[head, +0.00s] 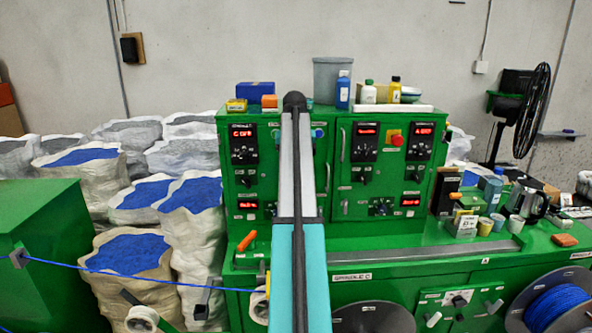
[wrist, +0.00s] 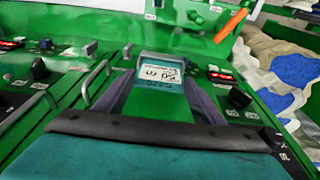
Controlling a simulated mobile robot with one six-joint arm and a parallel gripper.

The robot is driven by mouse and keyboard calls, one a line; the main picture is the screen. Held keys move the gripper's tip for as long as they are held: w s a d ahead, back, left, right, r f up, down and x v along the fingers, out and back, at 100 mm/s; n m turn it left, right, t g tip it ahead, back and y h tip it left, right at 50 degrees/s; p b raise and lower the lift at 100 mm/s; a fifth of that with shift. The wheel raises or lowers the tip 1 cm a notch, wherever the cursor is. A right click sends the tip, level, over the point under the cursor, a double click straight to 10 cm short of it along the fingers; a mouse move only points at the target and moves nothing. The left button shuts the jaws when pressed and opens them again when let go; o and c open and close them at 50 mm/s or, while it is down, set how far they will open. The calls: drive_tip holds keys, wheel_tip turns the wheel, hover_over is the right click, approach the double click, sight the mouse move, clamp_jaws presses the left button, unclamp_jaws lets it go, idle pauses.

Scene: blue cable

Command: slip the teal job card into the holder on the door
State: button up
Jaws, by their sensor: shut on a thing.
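The teal job card (wrist: 163,74), teal with a white printed label, shows in the middle of the wrist view. My gripper (wrist: 162,84) is shut on it, with a dark purple finger along each side. The card's far end lies over the green cabinet front (wrist: 120,65). I cannot tell whether it touches the door. The holder cannot be made out in either view. In the head view my arm hides the middle of the cabinet (head: 350,190), and the gripper and card are not visible there.
Silver door handles (wrist: 96,82) stand out beside the card. The cabinet carries red displays, knobs and a red button (head: 397,140). Bottles and boxes stand on top. A blue cable (head: 130,272) crosses low on the left. Sacks (head: 195,225) stand left of the cabinet.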

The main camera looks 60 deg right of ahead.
drive_tip(key=shift+f, duration=0.75)
idle(1.4)
drive_tip(key=o, duration=2)
drive_tip(key=r, duration=0.2)
drive_tip(key=a+r+p, duration=0.1)
drive_tip(key=r, duration=0.4)
drive_tip(key=shift+s+a+r, duration=0.15)
drive_tip(key=shift+s, duration=0.2)
